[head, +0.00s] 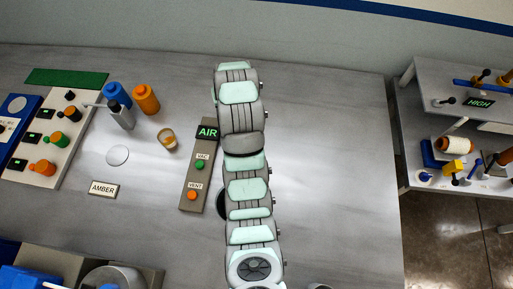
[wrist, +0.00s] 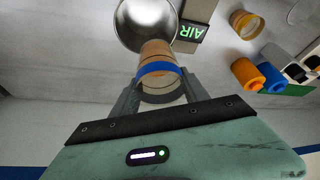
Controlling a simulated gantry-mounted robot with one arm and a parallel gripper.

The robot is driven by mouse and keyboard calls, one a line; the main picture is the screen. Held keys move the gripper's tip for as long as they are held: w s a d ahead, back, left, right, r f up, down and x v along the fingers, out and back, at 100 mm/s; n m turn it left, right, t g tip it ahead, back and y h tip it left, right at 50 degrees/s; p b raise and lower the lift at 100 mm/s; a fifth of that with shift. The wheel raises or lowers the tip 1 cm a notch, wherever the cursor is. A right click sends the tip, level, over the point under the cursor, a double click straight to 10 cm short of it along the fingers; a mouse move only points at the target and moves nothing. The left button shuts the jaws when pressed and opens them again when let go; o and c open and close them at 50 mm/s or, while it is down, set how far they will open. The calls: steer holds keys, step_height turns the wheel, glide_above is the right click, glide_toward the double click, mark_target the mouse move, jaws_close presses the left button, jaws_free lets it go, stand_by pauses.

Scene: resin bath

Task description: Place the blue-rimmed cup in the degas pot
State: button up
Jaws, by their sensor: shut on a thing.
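The blue-rimmed cup (wrist: 157,68) is between the two fingers of my gripper (wrist: 160,88) in the wrist view, and the gripper is shut on it. The cup is clear with an amber tint and has a blue band. The degas pot (wrist: 146,22) is a shiny open metal vessel at the top of the wrist view, and it looks empty. The cup's far end overlaps the pot's near rim in the picture. I cannot tell its height above the pot. In the head view my arm hides the gripper, the cup and most of the pot.
The AIR panel (head: 206,157) with VAC and VENT buttons stands left of my arm. An orange-rimmed cup (head: 168,140), bottles (head: 146,99) and a white disc (head: 117,155) lie further left. The table right of my arm is mostly clear; a shelf unit (head: 460,140) stands beyond it.

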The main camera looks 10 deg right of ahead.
steer(key=f+b, duration=0.1)
steer(key=d+f+b, duration=0.1)
steer(key=shift+s+d+f+b, duration=0.3)
steer(key=shift+s+f+b, duration=0.05)
steer(key=shift+f+b, duration=0.05)
steer(key=shift+a+f+p, duration=0.1)
steer(key=shift+f+p, duration=1.05)
steer(key=shift+f, duration=7.45)
steer(key=shift+f, duration=0.1)
steer(key=shift+f, duration=0.15)
steer(key=o, duration=1.4)
steer(key=shift+o, duration=0.2)
